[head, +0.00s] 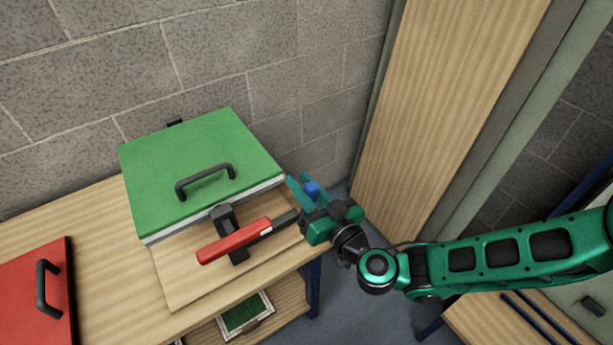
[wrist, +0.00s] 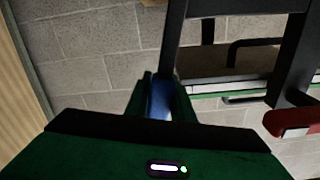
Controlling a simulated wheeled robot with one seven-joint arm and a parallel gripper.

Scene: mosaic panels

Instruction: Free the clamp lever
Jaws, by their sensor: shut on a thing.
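The clamp has a red lever handle (head: 234,241) lying over its black bracket (head: 226,219) at the front edge of the green panel (head: 195,165). A dark bar runs from the red handle towards my gripper (head: 303,187). My gripper is right of the clamp, shut on a small blue piece (head: 312,189). The blue piece also shows between the fingers in the wrist view (wrist: 160,99). Whether it touches the clamp is unclear. In the wrist view, the red handle (wrist: 291,122) is at the right edge, clear of my fingers, and dark bars stand behind.
The green panel has a black handle (head: 205,180) and lies on a wooden table (head: 105,280). A red panel (head: 25,290) with a black handle is at left. A block wall (head: 200,60) stands behind and a wooden board (head: 450,90) at right. A lower shelf holds a green-faced item (head: 245,313).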

